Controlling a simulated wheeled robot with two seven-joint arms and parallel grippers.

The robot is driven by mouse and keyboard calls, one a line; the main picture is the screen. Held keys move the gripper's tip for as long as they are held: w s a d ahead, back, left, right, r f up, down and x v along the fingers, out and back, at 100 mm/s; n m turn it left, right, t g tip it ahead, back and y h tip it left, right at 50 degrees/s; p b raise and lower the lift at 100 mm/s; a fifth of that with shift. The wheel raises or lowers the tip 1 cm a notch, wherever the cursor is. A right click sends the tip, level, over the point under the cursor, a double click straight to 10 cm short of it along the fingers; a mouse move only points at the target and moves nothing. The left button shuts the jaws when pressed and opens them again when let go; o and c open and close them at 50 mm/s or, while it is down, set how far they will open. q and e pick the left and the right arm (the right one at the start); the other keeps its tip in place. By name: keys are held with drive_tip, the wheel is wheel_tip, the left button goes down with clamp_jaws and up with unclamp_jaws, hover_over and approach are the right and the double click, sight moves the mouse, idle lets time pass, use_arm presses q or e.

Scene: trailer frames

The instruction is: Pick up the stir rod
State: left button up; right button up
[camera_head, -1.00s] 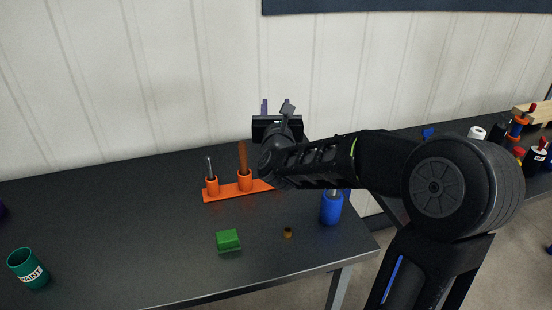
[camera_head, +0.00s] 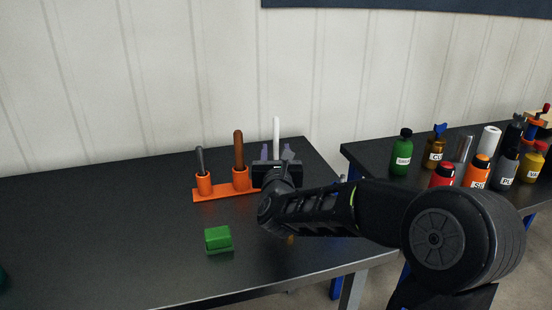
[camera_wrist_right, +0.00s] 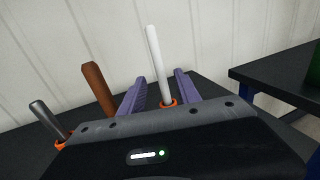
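An orange holder (camera_head: 212,194) stands on the black table and carries upright rods in round sockets. They are a dark grey rod (camera_head: 200,160), a brown rod (camera_head: 239,149) and a white rod (camera_head: 276,130); which one is the stir rod is not marked. My right gripper (camera_head: 276,153) is open at the holder's right end. In the right wrist view its two purple fingers (camera_wrist_right: 160,88) are apart, one on each side of the white rod (camera_wrist_right: 157,60), with gaps visible. The white rod's socket is partly hidden by the gripper body. My left gripper is not in view.
A green block (camera_head: 217,237) lies in front of the holder. A second table (camera_head: 375,160) on the right bears a green bottle (camera_head: 402,157) and several other bottles.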

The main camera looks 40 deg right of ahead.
sight(276, 144)
drive_tip(key=shift+x, duration=1.35)
drive_tip(key=p+x, duration=0.1)
drive_tip(key=x, duration=0.3)
drive_tip(key=shift+d+r+p, duration=0.1)
drive_tip(key=shift+p, duration=0.3)
drive_tip(key=shift+w+d, duration=0.3)
drive_tip(key=shift+w, duration=0.1)
clamp_jaws()
